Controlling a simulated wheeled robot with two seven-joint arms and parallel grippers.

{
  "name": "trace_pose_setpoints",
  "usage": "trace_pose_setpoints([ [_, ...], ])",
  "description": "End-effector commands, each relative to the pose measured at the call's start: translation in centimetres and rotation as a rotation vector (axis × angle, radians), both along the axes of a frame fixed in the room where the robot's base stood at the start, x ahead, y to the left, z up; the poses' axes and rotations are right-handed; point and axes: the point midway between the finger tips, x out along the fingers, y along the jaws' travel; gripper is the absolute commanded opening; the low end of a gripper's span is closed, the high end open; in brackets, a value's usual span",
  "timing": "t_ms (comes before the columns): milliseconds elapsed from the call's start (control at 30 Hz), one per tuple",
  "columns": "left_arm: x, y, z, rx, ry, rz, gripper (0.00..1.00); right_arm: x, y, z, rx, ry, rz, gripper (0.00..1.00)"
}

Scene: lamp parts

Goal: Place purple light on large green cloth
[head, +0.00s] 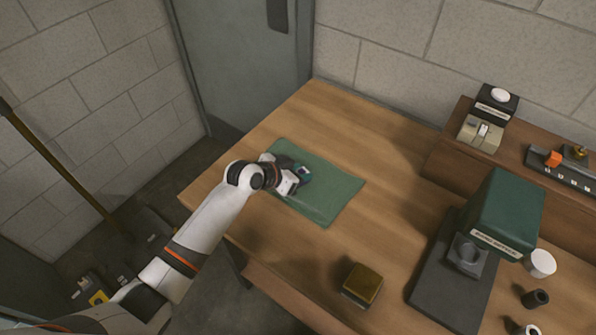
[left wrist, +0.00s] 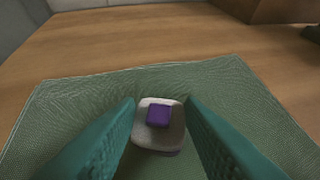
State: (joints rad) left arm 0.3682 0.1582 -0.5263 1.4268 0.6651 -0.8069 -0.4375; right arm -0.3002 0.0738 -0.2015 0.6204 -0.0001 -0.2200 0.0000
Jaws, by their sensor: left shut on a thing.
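The large green cloth (head: 328,203) lies flat on the wooden table, at its left end in the head view. It also fills much of the left wrist view (left wrist: 75,97). The purple light (left wrist: 159,115) is a small purple block on a whitish rounded base, seen in the left wrist view between my fingers. My left gripper (head: 303,174) is over the cloth. Its teal fingers are shut on the light in the left wrist view (left wrist: 160,122). Whether the light's base touches the cloth I cannot tell. In the head view the gripper hides the light. My right gripper is not in view.
The wooden table (head: 340,115) is clear behind and right of the cloth. A yellowish-brown box (head: 362,285) stands near the front edge. A dark green machine (head: 503,215) on a black base stands right. A raised shelf (head: 450,150) holds small devices. A white cup (head: 541,263) is beside the machine.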

Motion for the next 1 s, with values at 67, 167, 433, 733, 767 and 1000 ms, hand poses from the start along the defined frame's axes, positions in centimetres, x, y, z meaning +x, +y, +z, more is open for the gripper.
trace_pose_setpoints([
  [67, -0.1, 0.1, -0.7, 0.004, 0.006, 0.000, 0.13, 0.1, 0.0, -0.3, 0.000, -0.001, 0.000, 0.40],
  [167, -0.2, 0.1, -1.1, 0.006, 0.009, 0.000, 0.13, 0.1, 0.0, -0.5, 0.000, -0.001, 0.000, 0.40],
  [433, -0.4, 0.2, -1.9, 0.011, 0.017, -0.001, 0.42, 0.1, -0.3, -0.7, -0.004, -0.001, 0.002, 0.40],
  [733, -0.2, 0.1, -1.5, 0.007, 0.011, 0.000, 0.57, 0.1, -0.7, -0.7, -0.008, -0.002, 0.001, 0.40],
  [767, -0.2, 0.1, -1.4, 0.007, 0.010, 0.000, 0.57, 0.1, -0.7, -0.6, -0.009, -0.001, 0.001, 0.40],
  [1000, -0.7, 0.8, 0.6, 0.005, 0.005, 0.000, 0.57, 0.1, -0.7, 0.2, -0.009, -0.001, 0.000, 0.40],
])
